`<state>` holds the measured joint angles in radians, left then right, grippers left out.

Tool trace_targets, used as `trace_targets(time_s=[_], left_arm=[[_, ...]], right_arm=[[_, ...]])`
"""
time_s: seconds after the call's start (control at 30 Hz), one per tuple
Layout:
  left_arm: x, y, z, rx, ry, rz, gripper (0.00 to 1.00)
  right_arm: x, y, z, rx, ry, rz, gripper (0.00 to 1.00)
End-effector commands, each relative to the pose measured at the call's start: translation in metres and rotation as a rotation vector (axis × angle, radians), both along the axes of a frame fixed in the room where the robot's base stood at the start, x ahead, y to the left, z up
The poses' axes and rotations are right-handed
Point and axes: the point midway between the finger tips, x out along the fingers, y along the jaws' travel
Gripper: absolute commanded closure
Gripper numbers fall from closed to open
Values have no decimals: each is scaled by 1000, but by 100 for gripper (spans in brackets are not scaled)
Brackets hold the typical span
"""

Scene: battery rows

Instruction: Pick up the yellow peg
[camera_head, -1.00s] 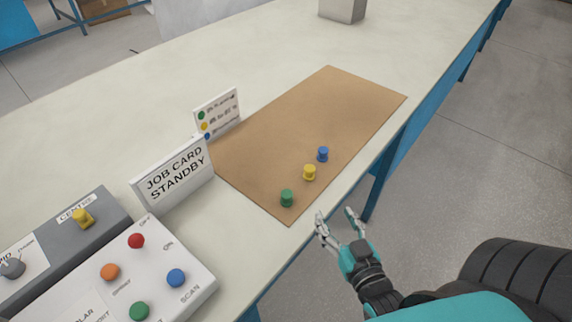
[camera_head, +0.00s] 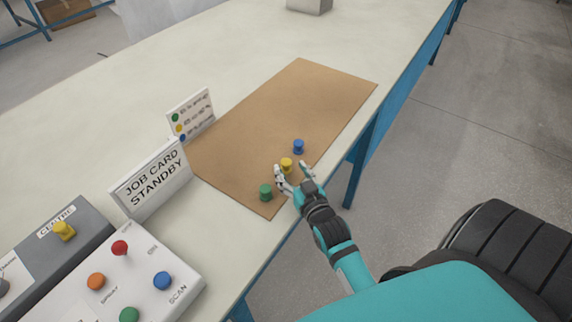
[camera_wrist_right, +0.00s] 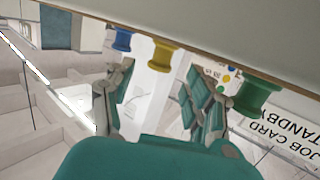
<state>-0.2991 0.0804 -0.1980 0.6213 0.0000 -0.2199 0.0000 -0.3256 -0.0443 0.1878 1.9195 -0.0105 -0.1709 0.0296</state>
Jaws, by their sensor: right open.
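The yellow peg (camera_head: 287,164) stands on the brown mat (camera_head: 262,112), between the green peg (camera_head: 265,192) at the lower left and the blue peg (camera_head: 298,146) at the upper right. My right gripper (camera_head: 291,172) is open, with its fingers pointing at the yellow peg from the table's front edge. In the right wrist view the yellow peg (camera_wrist_right: 162,55) shows ahead, between the two open fingers (camera_wrist_right: 160,100) and beyond their tips. The blue peg (camera_wrist_right: 122,40) and the green peg (camera_wrist_right: 255,95) stand on either side. Nothing is held. My left gripper does not show.
A job card sign (camera_head: 152,182) and a smaller card with coloured dots (camera_head: 191,115) stand left of the mat. A button panel (camera_head: 135,280) and a grey box with a yellow knob (camera_head: 65,232) are at the lower left. The mat's far part is clear.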

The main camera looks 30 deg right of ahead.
Motion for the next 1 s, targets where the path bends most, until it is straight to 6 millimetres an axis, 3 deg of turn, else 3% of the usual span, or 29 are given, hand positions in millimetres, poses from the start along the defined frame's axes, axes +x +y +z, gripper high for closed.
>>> trace_targets(time_s=[0.2, 0.43, 0.83, 1.0], left_arm=[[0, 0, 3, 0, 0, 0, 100], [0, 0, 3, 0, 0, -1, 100], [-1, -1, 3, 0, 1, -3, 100], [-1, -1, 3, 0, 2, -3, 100]], right_arm=[[23, -5, -4, 0, 0, 0, 46], [24, -5, -4, 0, 0, 0, 46], [24, -5, -4, 0, 0, 0, 96], [24, -5, -4, 0, 0, 0, 96]])
